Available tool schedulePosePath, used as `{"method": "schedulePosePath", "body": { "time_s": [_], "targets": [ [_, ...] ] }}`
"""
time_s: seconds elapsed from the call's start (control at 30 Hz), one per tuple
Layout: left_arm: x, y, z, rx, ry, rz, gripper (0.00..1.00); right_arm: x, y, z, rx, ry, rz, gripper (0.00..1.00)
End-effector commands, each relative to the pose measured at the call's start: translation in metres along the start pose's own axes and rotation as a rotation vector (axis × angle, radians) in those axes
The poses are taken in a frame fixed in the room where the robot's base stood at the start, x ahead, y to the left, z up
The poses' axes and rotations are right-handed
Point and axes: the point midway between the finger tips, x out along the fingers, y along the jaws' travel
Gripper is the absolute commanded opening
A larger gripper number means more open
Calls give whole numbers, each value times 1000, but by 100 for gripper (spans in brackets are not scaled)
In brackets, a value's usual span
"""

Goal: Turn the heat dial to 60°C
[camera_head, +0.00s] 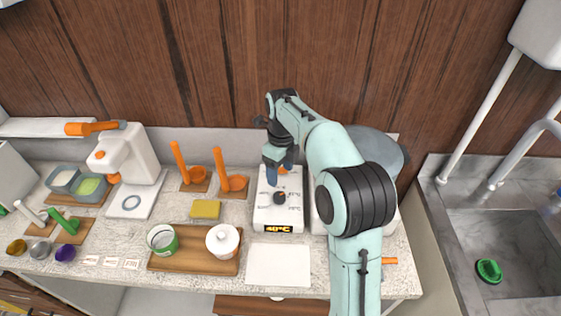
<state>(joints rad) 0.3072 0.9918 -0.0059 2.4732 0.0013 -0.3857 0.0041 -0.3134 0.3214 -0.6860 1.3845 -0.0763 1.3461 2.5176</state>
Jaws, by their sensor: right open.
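The heat dial (279,198) is a small dark knob with an orange part, on top of a white box unit (265,215) at the middle of the counter. The display (279,229) on the unit's front edge reads 40°C in orange. My right gripper (279,181) points down just above and behind the dial, over the unit's top. Its blue-tipped fingers are apart and hold nothing visible. Whether a fingertip touches the dial cannot be told. My left gripper is not in view.
A wooden tray (190,268) with a green-banded tin (161,240) and a white lidded pot (223,240) stands left of the unit. A yellow sponge (205,210) and orange ladles (231,182) are nearby. A large grey pot (377,148) stands behind my right arm. A sink lies right.

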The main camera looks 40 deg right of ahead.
Motion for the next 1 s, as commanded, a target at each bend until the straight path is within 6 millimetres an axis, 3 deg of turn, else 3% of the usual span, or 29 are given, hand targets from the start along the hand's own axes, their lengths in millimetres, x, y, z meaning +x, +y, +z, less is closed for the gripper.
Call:
{"method": "schedulePosePath", "body": {
  "time_s": [0.1, 0.3, 1.0],
  "targets": [
    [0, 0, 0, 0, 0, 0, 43, -19, 0, 1, -1, -1, -1, 67],
    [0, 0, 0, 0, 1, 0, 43, -32, 0, 0, -1, 0, 0, 67],
    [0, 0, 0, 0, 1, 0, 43, -32, 1, 0, -2, 1, 0, 67]
  ]
}}
